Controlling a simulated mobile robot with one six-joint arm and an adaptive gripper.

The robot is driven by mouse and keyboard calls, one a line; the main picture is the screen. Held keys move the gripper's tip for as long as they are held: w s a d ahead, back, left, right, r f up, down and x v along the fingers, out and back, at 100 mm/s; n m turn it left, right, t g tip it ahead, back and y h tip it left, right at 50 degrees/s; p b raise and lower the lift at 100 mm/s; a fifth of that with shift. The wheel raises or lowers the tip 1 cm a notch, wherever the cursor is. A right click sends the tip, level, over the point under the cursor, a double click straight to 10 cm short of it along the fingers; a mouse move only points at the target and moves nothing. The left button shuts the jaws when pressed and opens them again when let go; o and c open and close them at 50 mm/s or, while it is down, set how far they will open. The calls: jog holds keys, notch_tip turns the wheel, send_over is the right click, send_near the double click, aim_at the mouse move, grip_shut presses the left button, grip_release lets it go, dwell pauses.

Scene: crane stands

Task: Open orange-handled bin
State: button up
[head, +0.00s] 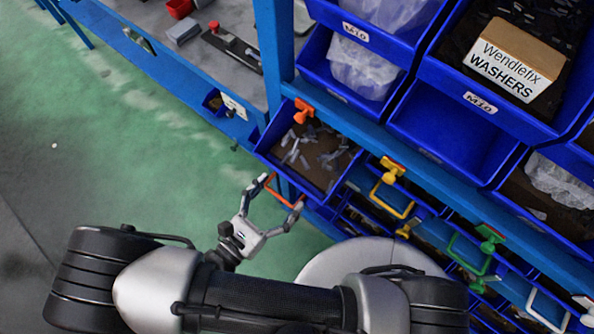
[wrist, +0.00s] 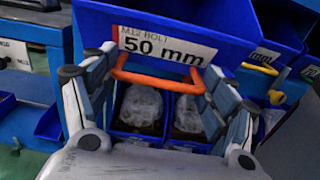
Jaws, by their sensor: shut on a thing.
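The orange-handled bin (head: 268,147) is a blue drawer bin, pulled out from the rack, with loose grey bolts (head: 300,150) inside. Its orange handle (head: 282,194) is at its front, and it also shows in the wrist view (wrist: 158,80) below a label reading M12 bolt 50 mm. My gripper (head: 279,202) has its fingers at the two ends of the orange handle and is shut on it. In the wrist view my gripper (wrist: 160,70) has one finger on each side of the handle.
Bins with a yellow handle (head: 392,200), a green handle (head: 470,256) and a white handle (head: 548,314) are to the right. Open blue bins sit above, one with a Wendlefix washers box (head: 505,62). A workbench (head: 165,20) is at the upper left. Green floor on the left is clear.

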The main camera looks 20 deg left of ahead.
jog(key=v, duration=0.5)
jog(key=shift+s+a+r, duration=0.15)
jog(key=shift+s, duration=0.05)
